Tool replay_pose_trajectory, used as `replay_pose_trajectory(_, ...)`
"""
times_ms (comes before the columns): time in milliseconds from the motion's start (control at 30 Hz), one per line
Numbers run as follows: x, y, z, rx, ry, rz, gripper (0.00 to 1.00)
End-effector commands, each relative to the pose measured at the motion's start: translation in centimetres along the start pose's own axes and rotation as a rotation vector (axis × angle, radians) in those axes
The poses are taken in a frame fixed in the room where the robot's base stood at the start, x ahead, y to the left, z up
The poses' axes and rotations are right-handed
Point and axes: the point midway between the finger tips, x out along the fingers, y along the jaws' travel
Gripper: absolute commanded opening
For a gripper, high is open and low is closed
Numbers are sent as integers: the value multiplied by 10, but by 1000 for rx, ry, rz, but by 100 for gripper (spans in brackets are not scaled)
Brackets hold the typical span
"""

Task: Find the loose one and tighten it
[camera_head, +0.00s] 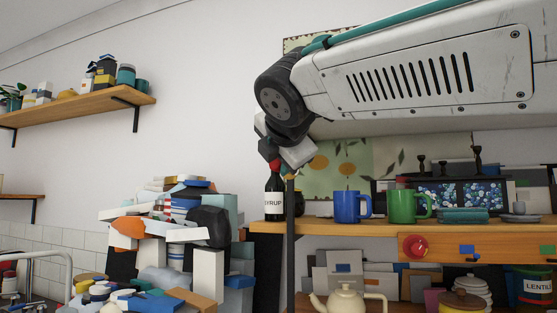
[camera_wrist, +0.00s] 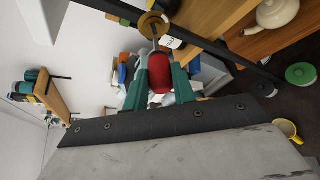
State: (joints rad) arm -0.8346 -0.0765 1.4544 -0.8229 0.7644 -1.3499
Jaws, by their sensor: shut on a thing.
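My gripper (camera_wrist: 160,80) is shut on a red handle-like piece (camera_wrist: 160,74), held between the two green fingers in the wrist view. A thin grey shaft shows beyond it, in line with a round ochre disc (camera_wrist: 153,22); I cannot tell whether they touch. In the head view my gripper (camera_head: 276,158) points down, just above a dark bottle with a white syrup label (camera_head: 273,206) at the shelf's left end. Red shows at the bottle's top there. A round red knob (camera_head: 414,247) is on the wooden drawer front below the shelf. No loose part can be made out.
A blue mug (camera_head: 350,207), a green mug (camera_head: 406,206) and teal dishes (camera_head: 463,215) stand on the wooden shelf (camera_head: 320,228). A dark post (camera_head: 291,260) rises at its left end. A cluttered heap (camera_head: 180,240) lies left. A cream teapot (camera_head: 345,303) stands below.

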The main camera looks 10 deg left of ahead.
Motion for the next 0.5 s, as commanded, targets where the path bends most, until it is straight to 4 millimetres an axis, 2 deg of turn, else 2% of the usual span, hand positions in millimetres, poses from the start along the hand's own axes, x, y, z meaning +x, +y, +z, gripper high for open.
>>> replay_pose_trajectory(500,10,0,5,0,0,-1,4)
